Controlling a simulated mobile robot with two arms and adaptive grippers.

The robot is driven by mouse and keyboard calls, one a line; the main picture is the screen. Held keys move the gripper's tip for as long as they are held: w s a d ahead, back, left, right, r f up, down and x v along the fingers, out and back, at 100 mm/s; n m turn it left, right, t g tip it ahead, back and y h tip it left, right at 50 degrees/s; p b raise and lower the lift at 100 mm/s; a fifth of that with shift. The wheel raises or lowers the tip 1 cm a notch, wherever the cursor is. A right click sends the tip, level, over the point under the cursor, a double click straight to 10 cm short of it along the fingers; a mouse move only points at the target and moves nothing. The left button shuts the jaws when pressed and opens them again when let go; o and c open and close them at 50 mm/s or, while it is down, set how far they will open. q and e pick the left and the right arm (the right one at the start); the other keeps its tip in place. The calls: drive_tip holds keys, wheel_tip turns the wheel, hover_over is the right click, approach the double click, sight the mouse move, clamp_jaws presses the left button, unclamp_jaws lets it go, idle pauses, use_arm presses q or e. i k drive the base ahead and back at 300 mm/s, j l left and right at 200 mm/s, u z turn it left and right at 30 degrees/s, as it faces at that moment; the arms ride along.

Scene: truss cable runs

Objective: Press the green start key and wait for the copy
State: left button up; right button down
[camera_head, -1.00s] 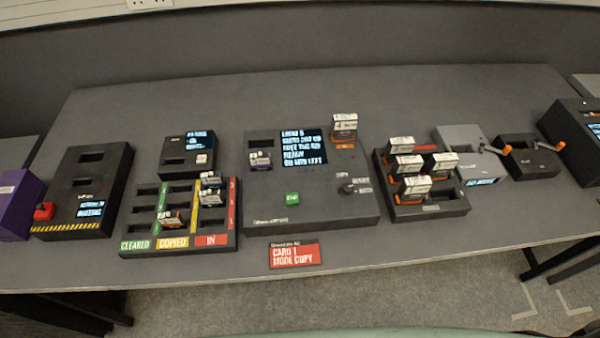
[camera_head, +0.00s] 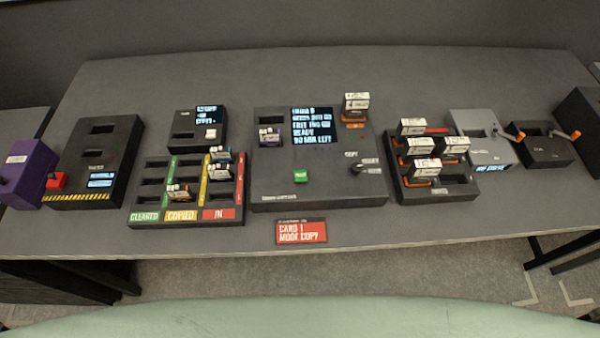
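The green start key (camera_head: 301,176) sits on the front part of the dark copier unit (camera_head: 340,190) in the middle of the table. The unit's screen (camera_head: 312,127) shows several lines of white text, partly too blurred to read; one line looks like "READY". Neither of my grippers is in view.
A sorting tray (camera_head: 148,207) with cards stands left, a rack of drives (camera_head: 470,187) right. A red sign (camera_head: 301,232) reading "CARD 1 MODE COPY" is at the front edge. Further devices (camera_head: 105,165) stand at both ends. The table's back strip is clear.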

sight(300, 175)
drive_tip(key=k+j, duration=0.1)
drive_tip(key=j, duration=0.9)
drive_tip(key=k+j, duration=0.15)
drive_tip(key=j, duration=0.3)
drive_tip(key=j+z, duration=0.1)
drive_tip(key=j, duration=0.4)
drive_tip(key=k, duration=0.05)
